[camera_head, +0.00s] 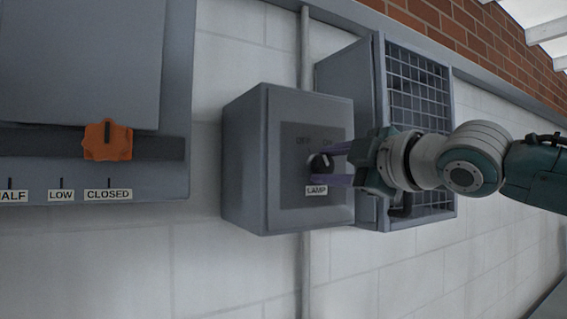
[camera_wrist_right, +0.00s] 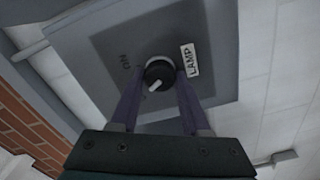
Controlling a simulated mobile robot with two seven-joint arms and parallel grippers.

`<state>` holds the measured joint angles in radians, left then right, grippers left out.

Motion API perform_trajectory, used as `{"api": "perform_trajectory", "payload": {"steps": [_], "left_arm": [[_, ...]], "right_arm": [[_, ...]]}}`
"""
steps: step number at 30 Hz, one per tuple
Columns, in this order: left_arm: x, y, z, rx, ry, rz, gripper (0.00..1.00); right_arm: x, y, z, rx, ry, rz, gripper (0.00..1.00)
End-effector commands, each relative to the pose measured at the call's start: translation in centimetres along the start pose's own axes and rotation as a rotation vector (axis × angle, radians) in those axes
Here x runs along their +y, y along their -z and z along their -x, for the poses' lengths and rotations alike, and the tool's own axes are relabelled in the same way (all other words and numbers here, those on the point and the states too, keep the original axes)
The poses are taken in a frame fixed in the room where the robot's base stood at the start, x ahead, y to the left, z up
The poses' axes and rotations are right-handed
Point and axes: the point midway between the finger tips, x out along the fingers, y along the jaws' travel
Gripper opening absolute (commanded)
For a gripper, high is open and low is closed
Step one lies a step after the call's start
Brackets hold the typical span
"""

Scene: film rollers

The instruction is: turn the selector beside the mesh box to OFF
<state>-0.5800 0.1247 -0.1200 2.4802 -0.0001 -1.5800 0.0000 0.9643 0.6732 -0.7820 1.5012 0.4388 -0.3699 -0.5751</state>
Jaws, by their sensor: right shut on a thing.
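The selector is a round black knob (camera_head: 320,163) with a white mark, on the front of a grey box (camera_head: 243,165) beside the mesh box (camera_head: 418,90). Above it are faint OFF and ON letters, with a LAMP label below. My right gripper (camera_head: 335,166) comes from the right and is shut on the knob, a purple finger on each side. In the right wrist view the knob (camera_wrist_right: 158,74) sits between the fingertips. Its white mark points to the lower left there, and ON shows left of it. OFF is not readable in that view. My left gripper is not in view.
An orange slider (camera_head: 107,140) sits on a panel at the left, above its CLOSED label. A vertical conduit (camera_head: 305,265) runs behind the box. A black handle (camera_head: 402,208) is on the mesh box close to my right gripper. White wall below is clear.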

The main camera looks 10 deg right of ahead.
Motion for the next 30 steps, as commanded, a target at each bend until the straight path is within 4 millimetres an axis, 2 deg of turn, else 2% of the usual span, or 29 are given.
{"api": "perform_trajectory", "payload": {"steps": [19, 20, 27, 30], "left_arm": [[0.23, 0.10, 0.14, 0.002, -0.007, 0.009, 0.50], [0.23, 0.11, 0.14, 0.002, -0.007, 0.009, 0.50], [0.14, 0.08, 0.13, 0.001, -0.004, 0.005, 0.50], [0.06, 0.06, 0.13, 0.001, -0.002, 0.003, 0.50]], "right_arm": [[0.01, 0.08, -0.01, 0.002, -0.001, 0.053, 0.00], [0.01, 0.07, -0.01, 0.002, -0.001, 0.053, 0.48], [0.00, 0.05, -0.01, 0.001, -0.001, 0.051, 0.75], [-0.01, 0.04, -0.01, 0.001, 0.000, 0.051, 0.76]]}}
